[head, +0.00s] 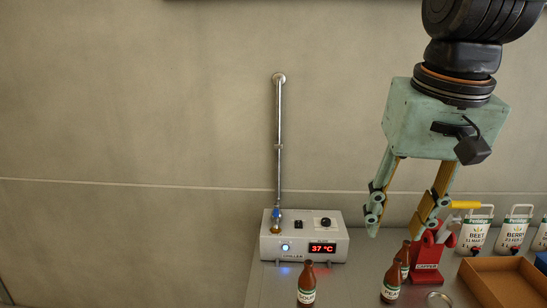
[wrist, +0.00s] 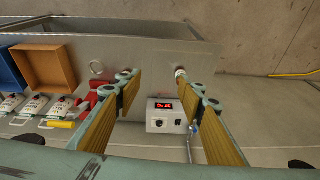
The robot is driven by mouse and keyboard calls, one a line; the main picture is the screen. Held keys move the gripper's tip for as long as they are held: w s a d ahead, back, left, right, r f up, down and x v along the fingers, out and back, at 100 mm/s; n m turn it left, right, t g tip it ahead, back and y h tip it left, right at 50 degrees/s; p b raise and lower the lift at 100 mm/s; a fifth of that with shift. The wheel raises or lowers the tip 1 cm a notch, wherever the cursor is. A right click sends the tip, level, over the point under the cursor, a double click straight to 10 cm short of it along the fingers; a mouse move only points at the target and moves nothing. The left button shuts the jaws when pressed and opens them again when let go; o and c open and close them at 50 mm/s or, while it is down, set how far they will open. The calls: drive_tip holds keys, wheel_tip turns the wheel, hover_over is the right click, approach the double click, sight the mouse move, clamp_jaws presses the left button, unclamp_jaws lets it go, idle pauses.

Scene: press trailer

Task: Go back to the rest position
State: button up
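My gripper (head: 406,212) hangs at the right of the head view with its fingers pointing down and spread apart. It is open, and nothing shows between the fingers. It is above the counter, apart from the things on it. In the wrist view the two fingers (wrist: 162,92) with yellow-brown pads are wide apart, with the control box seen beyond the gap.
A white control box (head: 303,236) reading 37 °C stands against the wall. Brown bottles (head: 307,285) and (head: 391,283) stand on the counter. A red capper (head: 428,262), white jugs (head: 473,232) and a brown tray (head: 503,283) are at the right.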

drive_tip(key=s+f+b, duration=0.1)
drive_tip(key=s+f, duration=0.2)
drive_tip(key=s, duration=0.5)
drive_tip(key=s+f+n+t+b, duration=0.1)
drive_tip(key=s+f, duration=0.3)
drive_tip(key=s, duration=0.4)
drive_tip(key=shift+s, duration=0.3)
